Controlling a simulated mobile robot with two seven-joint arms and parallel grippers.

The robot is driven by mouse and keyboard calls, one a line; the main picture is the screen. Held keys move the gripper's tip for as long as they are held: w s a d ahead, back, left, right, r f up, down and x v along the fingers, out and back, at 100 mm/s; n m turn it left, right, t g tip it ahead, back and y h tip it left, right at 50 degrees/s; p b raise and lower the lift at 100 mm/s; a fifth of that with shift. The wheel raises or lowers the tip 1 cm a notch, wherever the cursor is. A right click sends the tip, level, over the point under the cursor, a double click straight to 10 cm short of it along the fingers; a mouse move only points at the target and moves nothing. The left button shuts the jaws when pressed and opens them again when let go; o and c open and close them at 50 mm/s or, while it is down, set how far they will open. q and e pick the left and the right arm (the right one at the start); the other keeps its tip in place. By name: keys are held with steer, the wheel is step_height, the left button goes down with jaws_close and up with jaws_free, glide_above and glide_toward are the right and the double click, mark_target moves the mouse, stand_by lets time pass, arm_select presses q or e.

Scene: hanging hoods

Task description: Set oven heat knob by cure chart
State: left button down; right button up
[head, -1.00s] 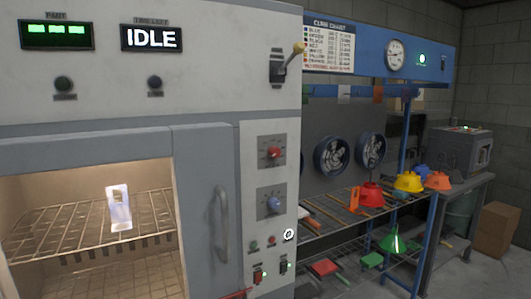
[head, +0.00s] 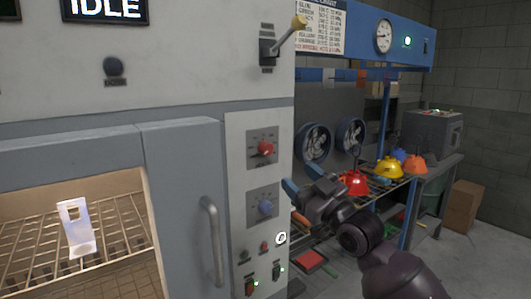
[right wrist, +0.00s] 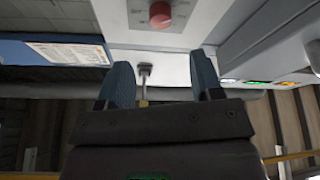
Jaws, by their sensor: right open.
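The oven front carries a red knob (head: 265,149) above a blue knob (head: 265,207); their labels are too small to read, so I cannot tell which sets heat. The red knob also shows in the right wrist view (right wrist: 160,14), beyond the fingertips. The cure chart (head: 318,28) hangs on the blue beam right of the oven, its top cut off and its text unreadable. My right gripper (head: 303,180) is open and empty, just right of the knob panel; its blue fingers also show in the right wrist view (right wrist: 162,78). My left gripper is not in view.
The display (head: 105,8) reads IDLE. A yellow-tipped lever (head: 298,22) juts out above the knobs. The oven handle (head: 212,255) stands out left of them. A pale part (head: 76,230) stands on the lit oven rack. Coloured hoods (head: 389,167) sit on the shelf at right.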

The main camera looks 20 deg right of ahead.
mark_target(269, 152)
steer(key=p+x, duration=0.1)
steer(key=x, duration=0.8)
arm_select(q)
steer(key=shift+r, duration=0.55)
arm_select(e)
steer(key=shift+w+a+r, duration=0.15)
steer(key=shift+w+a, duration=0.15)
steer(key=shift+w, duration=0.2)
steer(key=shift+c, duration=0.2)
